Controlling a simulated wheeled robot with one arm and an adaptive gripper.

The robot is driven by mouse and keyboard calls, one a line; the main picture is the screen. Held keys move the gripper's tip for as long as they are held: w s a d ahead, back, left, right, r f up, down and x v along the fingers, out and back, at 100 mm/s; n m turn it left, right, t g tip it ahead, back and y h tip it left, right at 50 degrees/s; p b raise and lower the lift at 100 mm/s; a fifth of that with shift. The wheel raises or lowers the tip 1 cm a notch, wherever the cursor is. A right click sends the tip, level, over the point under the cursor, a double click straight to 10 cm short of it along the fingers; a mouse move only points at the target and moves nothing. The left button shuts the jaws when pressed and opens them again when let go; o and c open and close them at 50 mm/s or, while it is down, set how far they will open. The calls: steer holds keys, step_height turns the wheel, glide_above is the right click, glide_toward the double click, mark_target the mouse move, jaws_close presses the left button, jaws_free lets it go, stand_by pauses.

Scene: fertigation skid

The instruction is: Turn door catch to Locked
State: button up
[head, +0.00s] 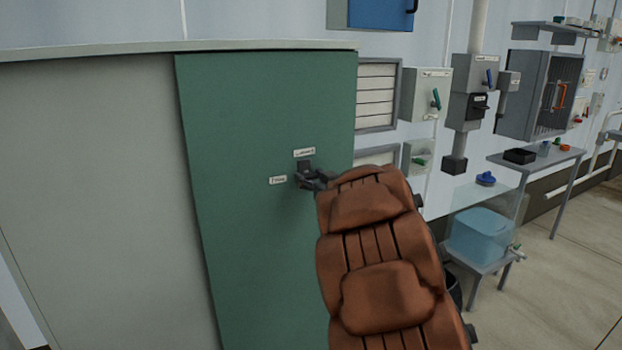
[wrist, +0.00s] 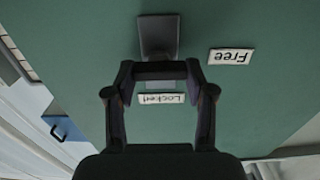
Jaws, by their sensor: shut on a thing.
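The green cabinet door (head: 265,250) carries a small dark catch (head: 305,167). A "Locked" label (head: 304,152) sits just above the catch and a "Free" label (head: 278,180) to its left. In the wrist view the picture is upside down: the grey catch (wrist: 157,35) narrows toward the "Locked" label (wrist: 161,98), and the "Free" label (wrist: 232,56) is off to the right. My gripper (wrist: 159,71) is shut on the catch, its dark fingers crossing it. In the head view my gripper (head: 318,181) partly hides the catch.
A pale panel (head: 95,200) adjoins the door on the left. To the right are a louvred vent (head: 377,95), a grey switch box with a green handle (head: 425,95), and a blue tank (head: 480,235) on a low stand. Floor is open at far right.

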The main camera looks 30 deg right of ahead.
steer(key=shift+n, duration=0.3)
steer(key=n+b, duration=0.2)
steer(key=n, duration=0.1)
steer(key=shift+a+f+n, duration=0.1)
steer(key=shift+n, duration=0.2)
steer(key=n+b, duration=0.2)
steer(key=n, duration=0.2)
steer(key=shift+f+n+b, duration=0.15)
steer(key=shift+n+b, duration=0.15)
steer(key=shift+b, duration=0.05)
steer(key=n+b, duration=0.2)
steer(key=n, duration=0.2)
steer(key=shift+a, duration=0.1)
steer(key=shift+n+b, duration=1.4)
steer(key=shift+n, duration=1.1)
steer(key=o, duration=1.2)
steer(key=shift+c, duration=0.2)
